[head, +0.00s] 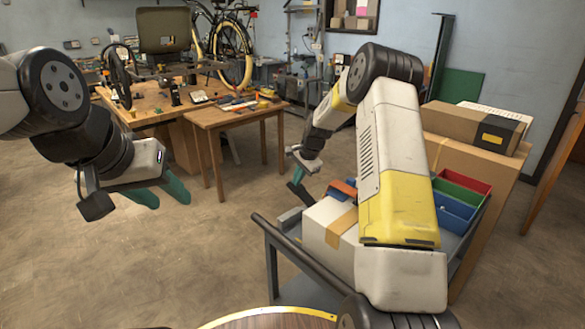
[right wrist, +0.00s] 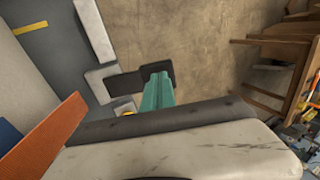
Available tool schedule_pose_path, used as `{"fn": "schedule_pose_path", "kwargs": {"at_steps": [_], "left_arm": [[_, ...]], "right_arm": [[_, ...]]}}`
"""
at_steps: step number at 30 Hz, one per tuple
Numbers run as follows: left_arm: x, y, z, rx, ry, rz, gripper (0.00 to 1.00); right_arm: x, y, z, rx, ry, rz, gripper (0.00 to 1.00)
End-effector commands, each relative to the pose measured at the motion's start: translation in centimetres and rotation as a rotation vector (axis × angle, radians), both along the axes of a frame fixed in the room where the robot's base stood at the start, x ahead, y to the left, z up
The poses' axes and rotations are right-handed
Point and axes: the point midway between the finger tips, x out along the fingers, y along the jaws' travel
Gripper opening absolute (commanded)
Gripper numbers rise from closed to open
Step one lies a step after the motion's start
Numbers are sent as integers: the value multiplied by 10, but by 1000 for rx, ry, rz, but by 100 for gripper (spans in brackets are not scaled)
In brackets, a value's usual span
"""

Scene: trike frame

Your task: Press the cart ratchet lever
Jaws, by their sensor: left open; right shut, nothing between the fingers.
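The grey cart (head: 285,245) stands at the lower right, loaded with boxes and bins. At its far left corner is a small light grey fitting (head: 290,216). In the right wrist view, a light grey bracket (right wrist: 100,86) with a dark flat bar (right wrist: 128,84) sits beside the cart edge; I cannot tell for certain which part is the ratchet lever. My right gripper (head: 298,190) is shut and empty, just above that corner. Its teal fingers (right wrist: 156,92) overlap the dark bar in view; contact is unclear. My left gripper (head: 163,193) is open and empty over bare floor, away from the cart.
A white taped box (head: 325,225), an orange item (head: 343,187) and red, green and blue bins (head: 455,207) sit on the cart. Cardboard boxes (head: 475,150) stand behind it. A wooden table (head: 230,118) with tools is at the back. The floor left of the cart is clear.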

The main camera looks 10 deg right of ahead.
Motion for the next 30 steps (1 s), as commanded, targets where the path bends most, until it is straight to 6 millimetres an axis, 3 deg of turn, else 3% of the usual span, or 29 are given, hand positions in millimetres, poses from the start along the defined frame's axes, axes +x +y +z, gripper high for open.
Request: {"fn": "schedule_pose_path", "kwargs": {"at_steps": [17, 30], "left_arm": [[0, 0, 0, 0, 0, 0, 43], [0, 0, 0, 0, 0, 0, 43]], "right_arm": [[3, 2, -5, -8, 9, 1, 0], [18, 13, -28, -147, 215, 4, 0]]}}
